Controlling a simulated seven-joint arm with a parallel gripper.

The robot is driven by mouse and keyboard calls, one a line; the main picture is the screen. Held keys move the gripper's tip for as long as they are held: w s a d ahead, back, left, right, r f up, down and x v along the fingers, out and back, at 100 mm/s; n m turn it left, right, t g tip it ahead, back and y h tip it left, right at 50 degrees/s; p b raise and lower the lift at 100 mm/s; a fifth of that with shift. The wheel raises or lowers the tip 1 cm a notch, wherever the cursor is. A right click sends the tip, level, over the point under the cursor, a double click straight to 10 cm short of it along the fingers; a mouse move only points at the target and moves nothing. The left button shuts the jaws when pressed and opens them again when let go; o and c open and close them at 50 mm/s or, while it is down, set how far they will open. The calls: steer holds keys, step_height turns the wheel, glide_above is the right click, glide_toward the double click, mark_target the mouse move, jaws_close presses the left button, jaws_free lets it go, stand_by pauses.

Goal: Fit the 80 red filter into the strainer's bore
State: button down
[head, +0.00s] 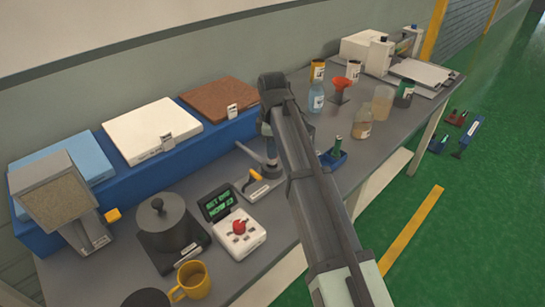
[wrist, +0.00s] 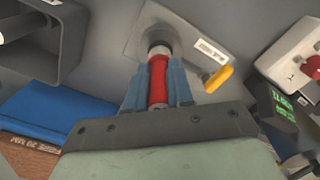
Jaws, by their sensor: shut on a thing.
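The red filter (wrist: 157,82) is a slim red cylinder. My gripper (wrist: 157,88) is shut on it, with one blue-grey finger along each side. The strainer (wrist: 190,48) is a grey plate with a white label, a dark round collar and a yellow handle (wrist: 218,78). The filter's far end lines up with the dark collar (wrist: 160,38); I cannot tell whether it is inside the bore or just in front of it. In the head view the strainer (head: 262,189) lies on the bench below my gripper (head: 268,145); my arm hides the filter there.
A blue tray (head: 334,158) with a green item and several bottles and jars stand to the right. A blue raised shelf (head: 205,142) runs along the wall.

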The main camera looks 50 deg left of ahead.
steer(key=shift+f, duration=1.85)
steer(key=shift+f, duration=0.15)
steer(key=c, duration=1)
jaws_free()
step_height(320, 180, up, 12)
steer(key=shift+r, duration=0.2)
steer(key=shift+w+f, duration=0.1)
